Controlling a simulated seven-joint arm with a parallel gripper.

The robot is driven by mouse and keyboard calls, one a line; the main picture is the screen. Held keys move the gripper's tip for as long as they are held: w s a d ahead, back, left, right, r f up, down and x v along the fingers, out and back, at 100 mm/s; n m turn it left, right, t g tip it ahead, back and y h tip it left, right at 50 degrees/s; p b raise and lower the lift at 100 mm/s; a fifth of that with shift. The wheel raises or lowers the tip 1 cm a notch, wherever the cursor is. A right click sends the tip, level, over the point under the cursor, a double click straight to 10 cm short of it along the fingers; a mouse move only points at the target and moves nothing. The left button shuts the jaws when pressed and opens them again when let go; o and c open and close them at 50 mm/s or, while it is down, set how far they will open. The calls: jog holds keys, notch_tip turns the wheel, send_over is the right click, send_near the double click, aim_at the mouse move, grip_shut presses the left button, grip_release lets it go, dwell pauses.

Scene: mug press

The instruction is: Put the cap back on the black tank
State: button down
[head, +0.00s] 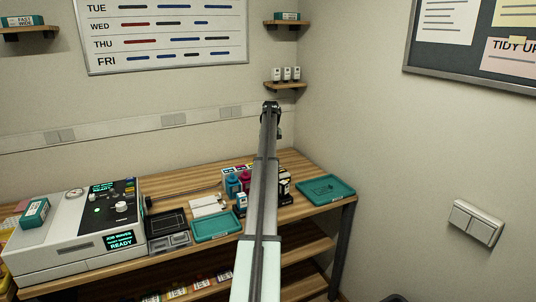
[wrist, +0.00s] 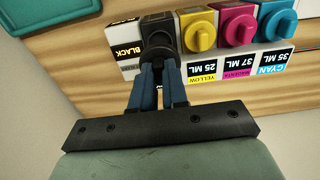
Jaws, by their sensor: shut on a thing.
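My gripper (wrist: 160,62) has two blue fingers closed on the black cap (wrist: 158,42), right over the tank's dark top. I cannot tell whether the cap is seated or just above the opening, as the fingers hide the contact.
Yellow (wrist: 198,30), magenta (wrist: 237,24) and cyan (wrist: 277,22) caps sit on tanks beside the black one. A teal tray (head: 326,189) lies to the right on the wooden bench. The press machine (head: 75,235) stands at the left.

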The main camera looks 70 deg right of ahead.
jog(key=shift+f, duration=3)
jog(key=shift+f, duration=0.15)
jog(key=c, duration=0.6)
grip_release()
jog(key=shift+r, duration=3.5)
jog(key=shift+c, duration=0.4)
grip_shut()
